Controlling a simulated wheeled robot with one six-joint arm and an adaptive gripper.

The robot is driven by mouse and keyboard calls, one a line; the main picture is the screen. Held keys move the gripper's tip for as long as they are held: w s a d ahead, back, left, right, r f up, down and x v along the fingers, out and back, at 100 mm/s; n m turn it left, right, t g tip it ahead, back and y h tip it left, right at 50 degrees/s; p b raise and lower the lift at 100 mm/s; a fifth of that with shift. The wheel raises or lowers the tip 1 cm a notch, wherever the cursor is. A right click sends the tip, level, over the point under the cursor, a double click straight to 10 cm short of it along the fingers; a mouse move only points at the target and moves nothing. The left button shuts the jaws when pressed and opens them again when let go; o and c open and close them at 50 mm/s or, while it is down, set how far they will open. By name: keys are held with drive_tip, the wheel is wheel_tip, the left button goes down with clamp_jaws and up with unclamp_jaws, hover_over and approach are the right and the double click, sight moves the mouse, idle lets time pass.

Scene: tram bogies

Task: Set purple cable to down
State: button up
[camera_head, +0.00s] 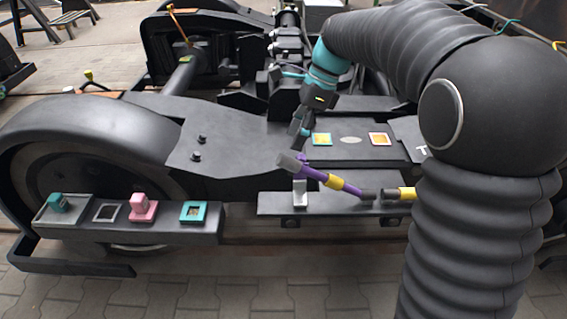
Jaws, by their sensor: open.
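The purple cable (311,173) is in the middle of the head view, with a yellow band and a grey plug end. It slants up to the left from a dark fitting above a dark shelf on the bogie. Its grey end is raised above a small light grey holder (300,192) on that shelf. My gripper (299,143) is just above the cable's raised end, pointing down. It is open; its fingertips look small, and whether they touch the cable cannot be told.
A yellow connector (406,194) lies right of the cable, partly hidden by my arm. A front-left ledge (150,232) carries teal and pink blocks and square frames. Teal (321,139) and pink (379,139) frames lie on the plate behind the cable. A wheel (90,150) stands at left.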

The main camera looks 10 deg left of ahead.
sight(284, 162)
drive_tip(key=x, duration=0.8)
drive_tip(key=shift+b, duration=0.4)
clamp_jaws()
